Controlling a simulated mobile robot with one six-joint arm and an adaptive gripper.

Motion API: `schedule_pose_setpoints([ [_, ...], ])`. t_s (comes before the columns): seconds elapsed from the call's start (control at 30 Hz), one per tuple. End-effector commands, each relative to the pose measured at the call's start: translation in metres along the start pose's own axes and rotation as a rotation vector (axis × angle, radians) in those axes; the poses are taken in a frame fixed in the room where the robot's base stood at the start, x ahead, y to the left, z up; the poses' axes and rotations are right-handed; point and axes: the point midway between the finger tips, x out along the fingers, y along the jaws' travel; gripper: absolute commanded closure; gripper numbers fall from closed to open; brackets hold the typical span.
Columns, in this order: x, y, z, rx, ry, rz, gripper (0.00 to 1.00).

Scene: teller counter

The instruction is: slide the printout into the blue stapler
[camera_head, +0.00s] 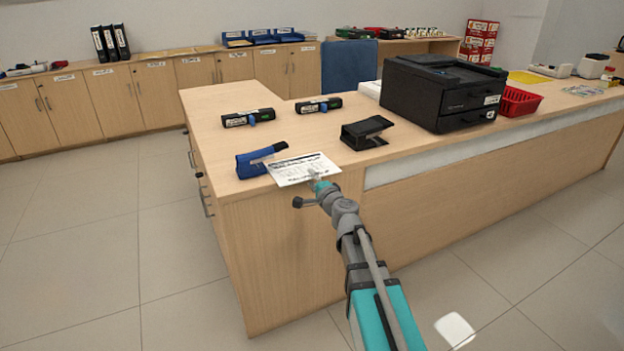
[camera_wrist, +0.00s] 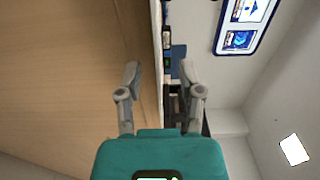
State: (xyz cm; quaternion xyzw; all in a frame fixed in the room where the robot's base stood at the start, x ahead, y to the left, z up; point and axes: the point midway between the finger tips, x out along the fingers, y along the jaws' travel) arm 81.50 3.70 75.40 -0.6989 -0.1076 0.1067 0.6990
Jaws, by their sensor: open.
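The printout (camera_head: 303,169), a white sheet with dark print, lies flat at the front left corner of the counter, partly over its front edge. The blue stapler (camera_head: 250,165) stands at the sheet's left, its dark top arm raised toward the right. The sheet's left end meets or overlaps the stapler; I cannot tell whether it is inside the jaw. My gripper (camera_head: 317,181) is at the sheet's near edge, just off the counter. In the wrist view, the gripper (camera_wrist: 162,78) has its fingers spread with nothing clearly held between them. The sheet is not clear there.
A black stapler-like device (camera_head: 366,133) stands right of the sheet. Two dark boxes with labels, one left (camera_head: 248,117) and one right (camera_head: 318,104), lie behind. A black printer (camera_head: 440,92) and red basket (camera_head: 519,101) stand further right. Bare counter (camera_head: 300,130) lies between them.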

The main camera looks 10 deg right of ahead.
Motion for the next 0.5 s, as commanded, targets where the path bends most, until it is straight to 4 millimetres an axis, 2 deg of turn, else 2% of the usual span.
schedule_pose_setpoints([
  [0.3, -0.042, 0.0, 0.001, 0.0, 0.0, 0.0, 0.51],
  [0.5, -0.06, 0.0, 0.001, 0.0, 0.0, 0.001, 0.51],
])
